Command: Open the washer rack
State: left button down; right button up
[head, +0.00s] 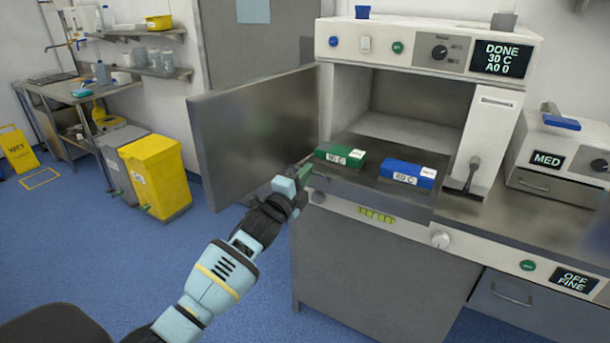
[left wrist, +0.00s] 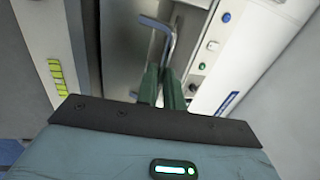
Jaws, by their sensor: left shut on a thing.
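The washer (head: 425,45) stands in the middle of the head view with its door (head: 250,130) swung open to the left. Its rack (head: 408,200) is a flat dark metal surface at the chamber mouth. A green box marked 90 C (head: 340,155) and a blue box (head: 407,175) sit on it. My left gripper (head: 303,173) is at the rack's front left corner. In the left wrist view, its green fingers (left wrist: 165,86) are shut on a bent metal bar (left wrist: 171,38), seemingly the rack's handle. The gripped part is hidden between the fingers. My right gripper is not in view.
A yellow bin (head: 160,175) and a grey bin (head: 122,160) stand left of the door. A counter (head: 560,225) with a device marked MED (head: 550,160) lies to the right. Blue floor (head: 245,270) is free in front of the washer's left side.

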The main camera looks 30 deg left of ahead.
pick_arm(q)
jog(key=c, duration=1.5)
grip_release()
jog(key=shift+c, duration=0.2)
jog(key=v, duration=0.7)
jog(key=shift+s, duration=0.45)
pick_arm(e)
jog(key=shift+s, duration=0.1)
pick_arm(q)
jog(key=shift+f, duration=0.1)
